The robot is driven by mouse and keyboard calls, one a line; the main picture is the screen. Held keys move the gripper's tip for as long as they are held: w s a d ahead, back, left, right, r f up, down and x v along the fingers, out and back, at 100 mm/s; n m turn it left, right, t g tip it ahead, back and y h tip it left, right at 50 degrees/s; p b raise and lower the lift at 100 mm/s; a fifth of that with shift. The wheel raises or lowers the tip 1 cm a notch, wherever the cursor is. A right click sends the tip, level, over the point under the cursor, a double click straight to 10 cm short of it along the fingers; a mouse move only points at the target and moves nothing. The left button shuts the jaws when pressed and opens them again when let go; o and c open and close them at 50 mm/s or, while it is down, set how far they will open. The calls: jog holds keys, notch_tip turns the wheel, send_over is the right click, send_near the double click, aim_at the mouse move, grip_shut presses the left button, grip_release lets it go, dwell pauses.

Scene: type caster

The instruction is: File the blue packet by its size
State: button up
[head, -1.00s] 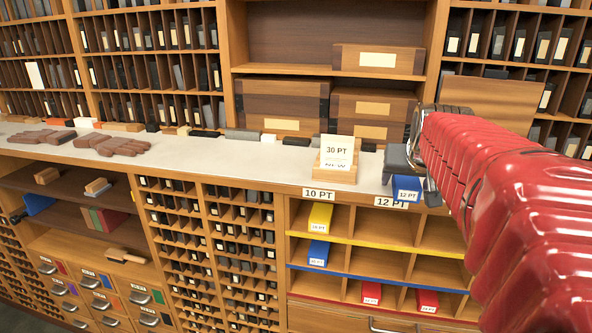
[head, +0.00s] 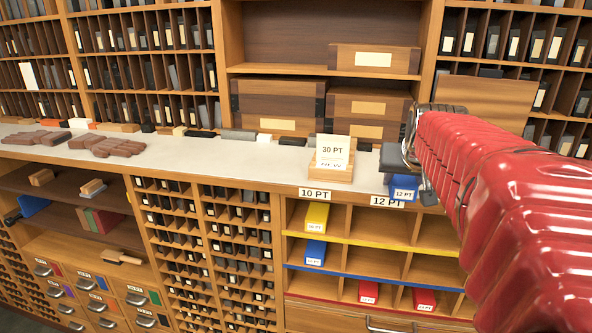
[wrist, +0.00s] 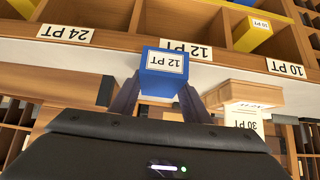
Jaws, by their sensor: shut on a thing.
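My gripper (head: 407,176) is shut on the blue packet (head: 404,187), labelled 12 PT. It holds the packet at the counter's front edge, just above the 12 PT label (head: 387,202) of the sorting rack. In the wrist view, which is upside down, the blue packet (wrist: 165,70) sits between the two dark fingers, its label facing the camera. The rack's rows have yellow, blue (head: 345,274) and red edge strips. A blue packet (head: 315,253) lies in the middle row under 10 PT. The middle-row 12 PT compartment (head: 375,263) looks empty. My arm hides part of the right column.
A wooden stand with a 30 PT card (head: 335,152) is on the counter just left of my gripper. A yellow packet (head: 316,216) is in the top row under 10 PT. Red packets (head: 368,292) lie in the bottom row. The 24 PT label (wrist: 66,33) shows in the wrist view.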

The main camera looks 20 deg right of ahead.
aim_at(404, 178)
grip_shut()
jog(key=shift+r, duration=0.1)
notch_tip(404, 178, up, 10)
jog(key=shift+f, duration=0.1)
dwell(0.4)
dwell(0.5)
